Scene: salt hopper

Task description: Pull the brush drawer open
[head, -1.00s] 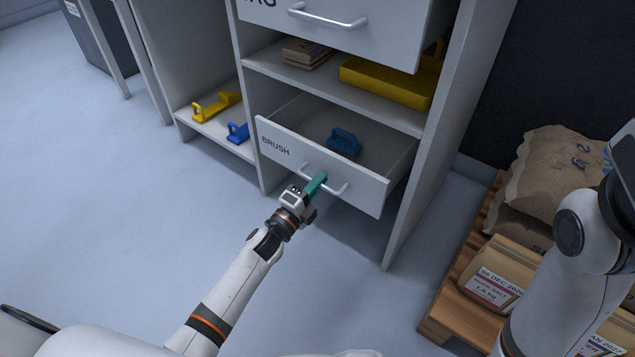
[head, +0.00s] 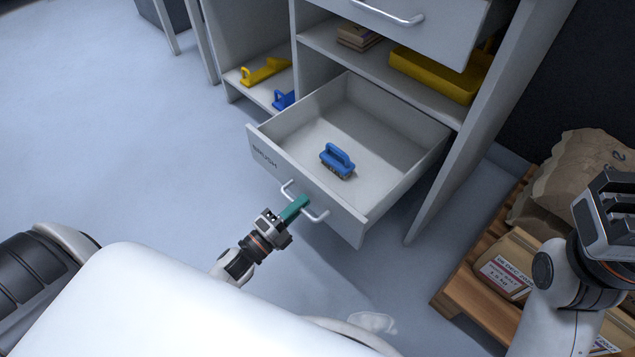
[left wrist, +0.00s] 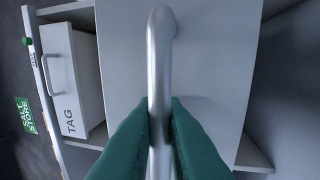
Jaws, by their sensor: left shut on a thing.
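The brush drawer (head: 300,185), marked BRUSH on its front, stands pulled well out of the grey cabinet. A blue brush (head: 338,160) with a loop handle lies inside it. My left gripper (head: 299,205) is shut on the drawer's bar handle (head: 318,215). In the left wrist view its green fingers (left wrist: 160,125) press on both sides of the metal handle (left wrist: 161,60). My right gripper (head: 618,215) is at the right edge, away from the drawer; its dark jaws show, but I cannot tell whether they are open.
An upper drawer (head: 420,25) is open above. A yellow case (head: 435,75) lies on the shelf between. Yellow (head: 265,72) and blue (head: 284,99) tools sit in the left bay. A wooden pallet (head: 475,305) with sacks (head: 590,165) stands at right. Floor at left is clear.

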